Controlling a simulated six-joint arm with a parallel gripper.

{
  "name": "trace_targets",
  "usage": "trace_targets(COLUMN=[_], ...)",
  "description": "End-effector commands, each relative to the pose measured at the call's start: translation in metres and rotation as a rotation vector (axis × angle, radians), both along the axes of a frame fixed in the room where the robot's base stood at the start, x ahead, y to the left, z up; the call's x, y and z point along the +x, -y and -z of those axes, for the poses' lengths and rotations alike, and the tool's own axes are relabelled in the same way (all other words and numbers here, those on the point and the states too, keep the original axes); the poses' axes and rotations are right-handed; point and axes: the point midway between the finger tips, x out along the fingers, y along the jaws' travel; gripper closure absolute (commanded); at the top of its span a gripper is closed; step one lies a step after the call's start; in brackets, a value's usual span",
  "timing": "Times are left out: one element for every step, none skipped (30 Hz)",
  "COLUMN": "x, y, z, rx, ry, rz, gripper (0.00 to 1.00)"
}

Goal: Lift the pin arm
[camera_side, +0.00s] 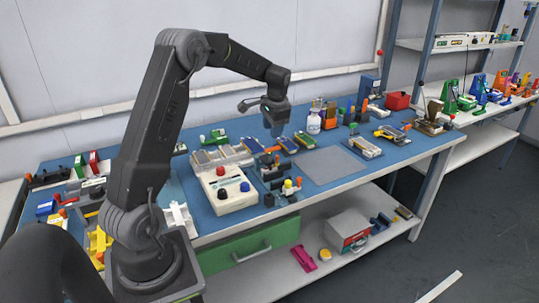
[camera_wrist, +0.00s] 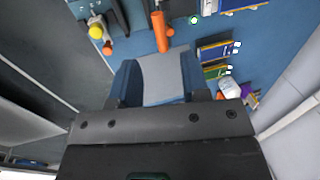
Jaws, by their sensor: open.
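My gripper (camera_side: 276,128) points down above the blue workbench (camera_side: 232,222), near the middle of its work area. Its two blue fingers stand apart in the wrist view (camera_wrist: 160,88), with nothing seen between them except the grey mat below. An orange bar (camera_wrist: 161,32) lies ahead of the fingers in the wrist view, apart from them; it may be the pin arm, but I cannot tell for sure. In the side view a small blue and dark fixture (camera_side: 271,172) stands below my gripper, with an orange part (camera_side: 273,149) at its back.
A grey mat (camera_side: 332,167) lies flat and bare to the right. A white control box (camera_side: 228,196) with knobs stands to the left. A white bottle (camera_side: 313,123) and other devices stand behind and right.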

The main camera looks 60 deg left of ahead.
Motion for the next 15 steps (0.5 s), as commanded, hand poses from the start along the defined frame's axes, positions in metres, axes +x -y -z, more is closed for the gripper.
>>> trace_targets(x=[-0.001,-0.001,-0.001,-0.001,-0.001,-0.001,-0.001,-0.001,-0.001,-0.001,-0.001,-0.001,-0.001,-0.001,-0.001], y=[-0.002,-0.003,-0.004,-0.006,-0.007,-0.008,-0.01,-0.011,-0.012,-0.014,-0.015,-0.016,-0.017,-0.017,-0.019], z=[0.011,0.017,0.026,0.032,0.038,0.046,0.052,0.058,0.066,0.071,0.077,0.083,0.088,0.092,0.096], rx=[-0.002,-0.003,-0.003,-0.003,-0.003,-0.003,-0.002,-0.003,-0.003,-0.003,-0.003,-0.002,-0.003,-0.003,-0.002], ry=[-0.004,-0.005,-0.005,-0.005,-0.005,-0.005,-0.004,-0.005,-0.004,-0.004,-0.004,-0.003,-0.003,-0.003,-0.002], rz=[-0.001,-0.001,-0.001,-0.001,-0.001,-0.001,-0.001,-0.001,-0.001,-0.001,-0.001,-0.002,-0.002,-0.002,-0.001], gripper=[0.58,0.58,0.58,0.58,0.58,0.58,0.58,0.58,0.58,0.58,0.58,0.58,0.58,0.58,0.58])
